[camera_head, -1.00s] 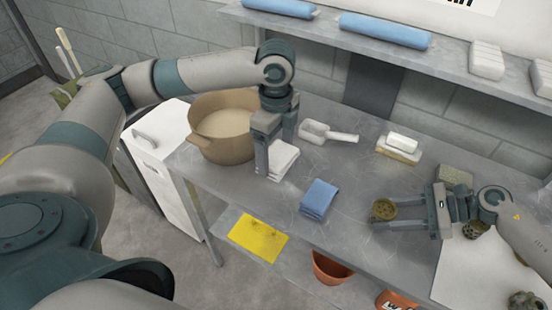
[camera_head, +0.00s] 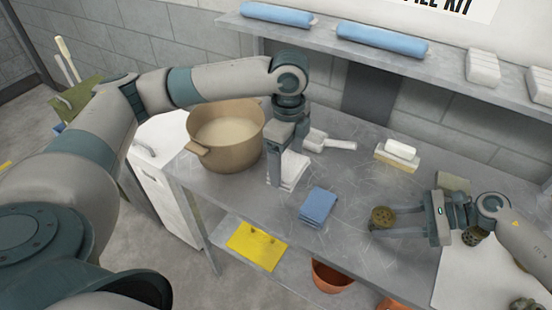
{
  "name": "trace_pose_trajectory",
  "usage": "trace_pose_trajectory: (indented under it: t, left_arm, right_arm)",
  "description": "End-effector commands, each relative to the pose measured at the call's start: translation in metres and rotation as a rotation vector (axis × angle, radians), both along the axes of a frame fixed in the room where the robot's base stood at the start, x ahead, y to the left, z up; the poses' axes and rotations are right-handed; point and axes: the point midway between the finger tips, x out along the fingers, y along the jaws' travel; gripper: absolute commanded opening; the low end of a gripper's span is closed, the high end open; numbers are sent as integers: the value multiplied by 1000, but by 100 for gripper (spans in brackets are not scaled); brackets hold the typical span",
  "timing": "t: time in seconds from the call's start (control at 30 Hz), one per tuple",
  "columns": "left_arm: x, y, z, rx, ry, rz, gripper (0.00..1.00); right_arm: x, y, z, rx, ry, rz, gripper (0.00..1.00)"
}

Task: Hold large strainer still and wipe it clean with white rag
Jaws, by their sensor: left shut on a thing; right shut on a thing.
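The white rag (camera_head: 294,168) lies folded on the metal table beside the big tan pot. My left gripper (camera_head: 274,184) reaches down over the rag's left side and is shut on it; the fingers hide part of the cloth. The large strainer (camera_head: 383,216), a round brownish mesh piece, is at the fingertips of my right gripper (camera_head: 385,226). My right gripper comes in from the right and is shut on the strainer, low over the table. The rag and the strainer are well apart.
A tan pot (camera_head: 227,136) stands at the left, with a white scoop (camera_head: 328,141) behind the rag. Folded blue cloths (camera_head: 318,206) lie between the grippers. A white block on a sponge (camera_head: 398,155) sits further back. A shelf (camera_head: 400,60) overhangs the rear.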

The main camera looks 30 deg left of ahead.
Motion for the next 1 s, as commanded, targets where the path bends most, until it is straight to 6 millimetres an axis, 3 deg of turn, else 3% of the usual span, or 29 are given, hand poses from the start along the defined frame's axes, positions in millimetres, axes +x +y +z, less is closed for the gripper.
trace_pose_trajectory:
  t: [0.3, 0.6, 0.8, 1.0]
  left_arm:
    - [23, -96, 5, -15, 9, 102, 60]
    - [30, -189, 15, -1, 5, 213, 60]
    - [28, -223, 20, 8, -1, 256, 60]
    - [27, -232, 21, 11, -3, 270, 60]
  right_arm:
    - [0, 0, 0, 0, 0, 0, 28]
    - [0, 0, 0, 0, 0, 0, 28]
    - [0, 0, 0, 0, 0, 0, 28]
    - [0, 0, 0, 0, 0, 0, 28]
